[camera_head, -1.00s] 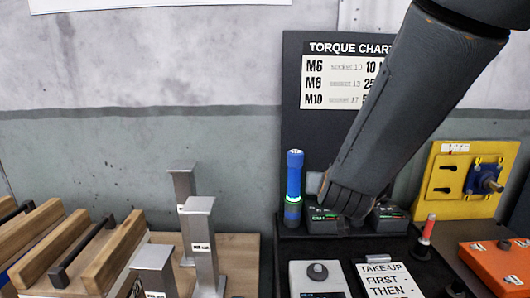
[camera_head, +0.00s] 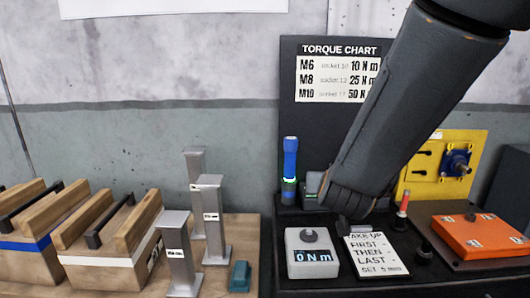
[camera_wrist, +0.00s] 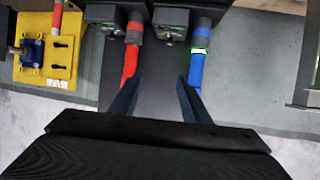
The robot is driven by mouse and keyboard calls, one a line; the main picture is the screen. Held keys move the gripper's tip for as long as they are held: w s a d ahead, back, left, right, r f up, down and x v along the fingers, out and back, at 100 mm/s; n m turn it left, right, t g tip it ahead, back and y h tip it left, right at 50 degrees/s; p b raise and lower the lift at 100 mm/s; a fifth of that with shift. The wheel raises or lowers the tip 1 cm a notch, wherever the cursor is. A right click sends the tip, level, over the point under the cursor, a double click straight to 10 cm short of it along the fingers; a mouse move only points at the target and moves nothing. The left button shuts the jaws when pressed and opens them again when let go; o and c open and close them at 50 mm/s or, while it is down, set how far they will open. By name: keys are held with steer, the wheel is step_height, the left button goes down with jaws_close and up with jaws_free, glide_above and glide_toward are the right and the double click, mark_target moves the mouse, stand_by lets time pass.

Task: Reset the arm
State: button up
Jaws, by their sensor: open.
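My gripper (camera_wrist: 158,98) is open and empty in the wrist view, its two dark fingers spread apart. In that view a red tool (camera_wrist: 131,62) lies beyond the left finger and a blue tool (camera_wrist: 196,68) beyond the right one; I cannot tell whether either finger touches them. In the head view my arm comes down from the upper right and its wrist hides the gripper's fingers. The blue tool stands upright with a lit green ring in the head view (camera_head: 290,160), left of my wrist.
A torque chart (camera_head: 330,48) stands behind. A grey box reading 0 Nm (camera_head: 312,268) and a white card (camera_head: 377,256) lie in front. Grey posts (camera_head: 212,225) and wooden crates (camera_head: 105,245) are at left. A yellow plate (camera_head: 425,160) and orange box (camera_head: 475,236) are at right.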

steer(key=s+f+g+y, duration=0.1)
steer(key=s+f+g, duration=0.1)
steer(key=f, duration=0.1)
steer(key=s+f+n+g, duration=0.1)
steer(key=s+f, duration=0.2)
steer(key=s+a+f+g+y, duration=0.1)
steer(key=s+f+g, duration=0.1)
steer(key=s, duration=0.1)
steer(key=shift+s+f+n+g+y, duration=0.15)
steer(key=shift+f+n+g+y, duration=0.15)
steer(key=shift+f, duration=0.1)
steer(key=s+d+f+g+b, duration=0.3)
steer(key=s+f+g+b, duration=0.3)
steer(key=s+f, duration=0.5)
steer(key=s+g, duration=0.1)
steer(key=s, duration=0.3)
steer(key=shift+f+g+b, duration=0.25)
steer(key=shift+g+b, duration=0.15)
steer(key=shift+w, duration=0.1)
